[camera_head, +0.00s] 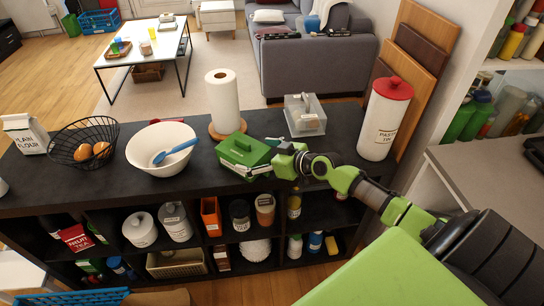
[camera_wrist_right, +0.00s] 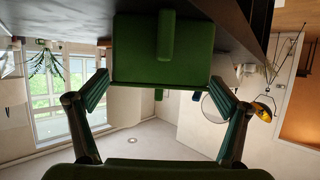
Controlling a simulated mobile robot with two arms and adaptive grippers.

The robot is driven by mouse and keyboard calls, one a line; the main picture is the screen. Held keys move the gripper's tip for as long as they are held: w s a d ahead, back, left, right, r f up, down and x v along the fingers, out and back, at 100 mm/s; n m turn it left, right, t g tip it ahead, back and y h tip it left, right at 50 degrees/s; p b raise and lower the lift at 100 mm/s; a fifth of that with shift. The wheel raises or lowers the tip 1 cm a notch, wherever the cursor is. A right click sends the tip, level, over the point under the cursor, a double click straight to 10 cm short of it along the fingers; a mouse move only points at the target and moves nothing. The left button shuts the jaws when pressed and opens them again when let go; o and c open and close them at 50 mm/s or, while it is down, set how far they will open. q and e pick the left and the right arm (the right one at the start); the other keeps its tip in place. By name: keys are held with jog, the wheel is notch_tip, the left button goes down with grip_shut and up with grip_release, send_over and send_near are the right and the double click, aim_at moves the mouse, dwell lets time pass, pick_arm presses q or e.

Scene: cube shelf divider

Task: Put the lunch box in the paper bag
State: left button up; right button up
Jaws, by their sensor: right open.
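The green lunch box (camera_head: 238,151) with a handle on its lid sits on the dark shelf top, in front of the paper towel roll. My right gripper (camera_head: 262,160) is at the lunch box's right side, its fingers reaching left toward it. In the right wrist view the box (camera_wrist_right: 135,60) fills the upper middle, and the fingers (camera_wrist_right: 157,90) are spread apart at its two sides. Whether they touch it I cannot tell. No paper bag shows clearly; a brown edge (camera_head: 165,298) at the bottom of the head view may be part of it. My left gripper is not in view.
On the shelf top (camera_head: 95,185) stand a wire basket with eggs (camera_head: 84,140), a white bowl with a blue spoon (camera_head: 162,148), a paper towel roll (camera_head: 223,100), a clear-lidded box (camera_head: 305,116) and a red-lidded canister (camera_head: 384,120). A blue crate (camera_head: 70,299) is at the bottom left.

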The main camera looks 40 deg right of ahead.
jog(key=v, duration=0.9)
jog(key=shift+b, duration=0.3)
